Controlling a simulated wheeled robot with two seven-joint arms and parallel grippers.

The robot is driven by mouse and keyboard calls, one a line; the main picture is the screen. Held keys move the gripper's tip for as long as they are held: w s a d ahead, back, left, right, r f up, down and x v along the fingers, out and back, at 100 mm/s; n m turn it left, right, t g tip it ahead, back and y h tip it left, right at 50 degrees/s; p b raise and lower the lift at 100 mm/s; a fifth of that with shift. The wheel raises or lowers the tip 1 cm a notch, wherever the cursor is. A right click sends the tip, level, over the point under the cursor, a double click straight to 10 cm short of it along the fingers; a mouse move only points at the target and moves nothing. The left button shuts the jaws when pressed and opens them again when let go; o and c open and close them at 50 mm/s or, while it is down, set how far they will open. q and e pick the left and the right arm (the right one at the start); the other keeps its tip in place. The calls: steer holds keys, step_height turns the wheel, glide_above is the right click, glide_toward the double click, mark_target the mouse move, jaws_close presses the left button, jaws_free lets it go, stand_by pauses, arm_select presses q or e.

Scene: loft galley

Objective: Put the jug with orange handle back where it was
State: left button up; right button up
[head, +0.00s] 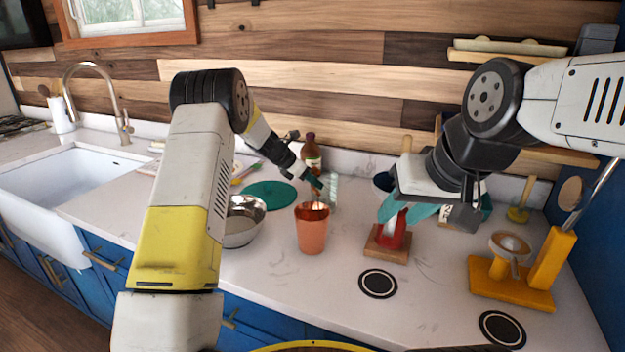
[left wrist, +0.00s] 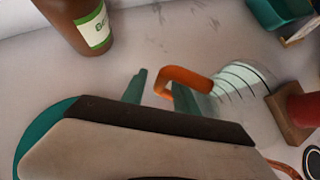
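The clear jug (left wrist: 240,78) with dark measuring lines and an orange handle (left wrist: 185,78) stands on the counter. In the head view the jug (head: 333,190) is partly hidden behind the orange cup (head: 312,232). My left gripper (left wrist: 160,92) is open, its two teal fingers apart at the handle. One finger overlaps the handle in the picture; I cannot tell whether it touches. In the head view my left gripper (head: 314,181) is low, just left of the jug. My right gripper (head: 406,210) is open above the red cone (head: 391,236) on a wooden base.
A brown bottle (head: 311,153) stands behind the left gripper. A green round mat (head: 269,194) and a metal bowl (head: 242,222) lie to the left. A black round coaster (head: 378,283) and a yellow stand (head: 512,288) are at front right.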

arm_select(q)
steer(key=shift+r, duration=0.15)
steer(key=shift+a+r, duration=0.15)
steer(key=shift+r, duration=0.05)
steer(key=s+a+r+m, duration=0.2)
steer(key=s+a+r, duration=0.2)
steer(key=s+r, duration=0.3)
steer(key=s+a+r+m, duration=0.35)
steer(key=s+r, duration=0.25)
steer(key=r, duration=0.2)
steer(key=s+a+r+m+y, duration=0.25)
steer(key=s+m, duration=0.35)
steer(key=s, duration=0.5)
steer(key=s+a+r+m+y, duration=0.1)
steer(key=s+r+m, duration=0.4)
steer(key=s, duration=0.6)
steer(key=s+a+f+m+t+y, duration=0.1)
steer(key=s+f+m, duration=0.3)
steer(key=s+m, duration=0.5)
steer(key=shift+s+a+f, duration=0.15)
steer(key=shift+s+a, duration=0.6)
steer(key=shift+s, duration=0.5)
